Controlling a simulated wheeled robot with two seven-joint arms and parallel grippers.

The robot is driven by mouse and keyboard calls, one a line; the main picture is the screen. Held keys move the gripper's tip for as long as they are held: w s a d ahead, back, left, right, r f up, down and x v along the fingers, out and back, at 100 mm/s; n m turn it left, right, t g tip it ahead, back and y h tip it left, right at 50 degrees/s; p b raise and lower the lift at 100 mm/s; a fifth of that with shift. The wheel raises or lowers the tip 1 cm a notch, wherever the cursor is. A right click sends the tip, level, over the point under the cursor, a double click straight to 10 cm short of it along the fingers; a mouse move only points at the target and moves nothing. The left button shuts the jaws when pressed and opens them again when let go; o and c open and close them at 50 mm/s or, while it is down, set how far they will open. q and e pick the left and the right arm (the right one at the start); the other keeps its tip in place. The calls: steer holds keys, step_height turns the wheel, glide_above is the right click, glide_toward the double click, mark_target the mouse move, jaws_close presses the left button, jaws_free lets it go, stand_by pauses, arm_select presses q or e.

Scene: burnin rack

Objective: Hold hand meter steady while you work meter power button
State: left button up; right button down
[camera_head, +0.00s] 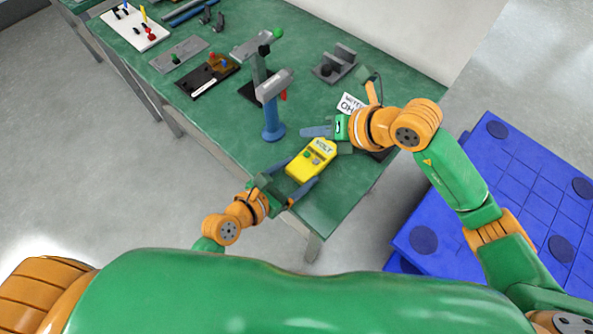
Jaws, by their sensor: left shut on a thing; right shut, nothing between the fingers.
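The hand meter (312,161) is a yellow block marked VOLT, with small green buttons on its face. It is near the front edge of the green table. My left gripper (297,174) is shut on the meter, with one finger along each side. My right gripper (312,131) is shut and empty, just beyond the meter's far end, its fingertips pointing left. I see a small gap in the picture between those fingertips and the meter. Which button is the power button is too small to tell.
A grey bracket (336,65), a white label card (351,103) and a black tray (207,77) lie farther back. A blue pallet (520,180) is on the floor at the right.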

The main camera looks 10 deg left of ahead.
stand_by(0.3)
arm_select(q)
steer(key=o, duration=1.4)
